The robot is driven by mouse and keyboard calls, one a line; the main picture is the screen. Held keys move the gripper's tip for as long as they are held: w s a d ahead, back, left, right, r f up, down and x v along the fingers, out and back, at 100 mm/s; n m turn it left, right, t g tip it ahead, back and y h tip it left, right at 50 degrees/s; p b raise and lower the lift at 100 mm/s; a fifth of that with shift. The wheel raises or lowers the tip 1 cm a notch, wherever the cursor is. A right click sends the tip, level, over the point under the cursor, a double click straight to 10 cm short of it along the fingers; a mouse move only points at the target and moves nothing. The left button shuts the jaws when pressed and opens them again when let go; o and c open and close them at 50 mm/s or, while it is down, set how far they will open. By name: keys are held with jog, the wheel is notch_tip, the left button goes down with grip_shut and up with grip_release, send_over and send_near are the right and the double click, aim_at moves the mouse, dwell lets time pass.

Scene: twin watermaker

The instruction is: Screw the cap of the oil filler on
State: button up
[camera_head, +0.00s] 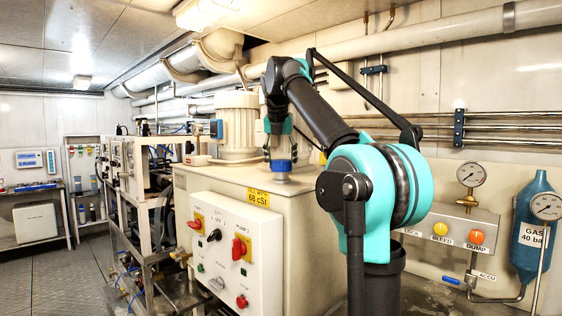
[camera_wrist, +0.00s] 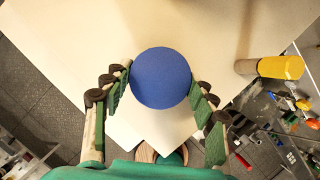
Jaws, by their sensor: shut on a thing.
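The blue round cap (camera_head: 280,165) is at the oil filler on top of the cream tank (camera_head: 310,210). A short grey filler neck (camera_head: 281,176) shows directly below the cap. Whether the threads are engaged cannot be seen. My gripper (camera_head: 280,150) points straight down over the cap with its fingers around it. In the wrist view the cap (camera_wrist: 160,77) fills the space between the two green finger pads, and my gripper (camera_wrist: 161,88) is shut on it. The cap hides the filler neck there.
A motor (camera_head: 238,125) stands on the tank left of the filler. A yellow-topped cylinder (camera_wrist: 281,67) projects near the cap in the wrist view. The control box (camera_head: 235,250) with red switches is on the tank's front. Pipes, gauges and a blue gas bottle (camera_head: 534,230) are at the right.

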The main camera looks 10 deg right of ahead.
jog(key=shift+m+h, duration=0.4)
jog(key=shift+m, duration=0.7)
jog(key=o, duration=1.6)
jog(key=shift+v, duration=6)
jog(key=shift+w, duration=0.15)
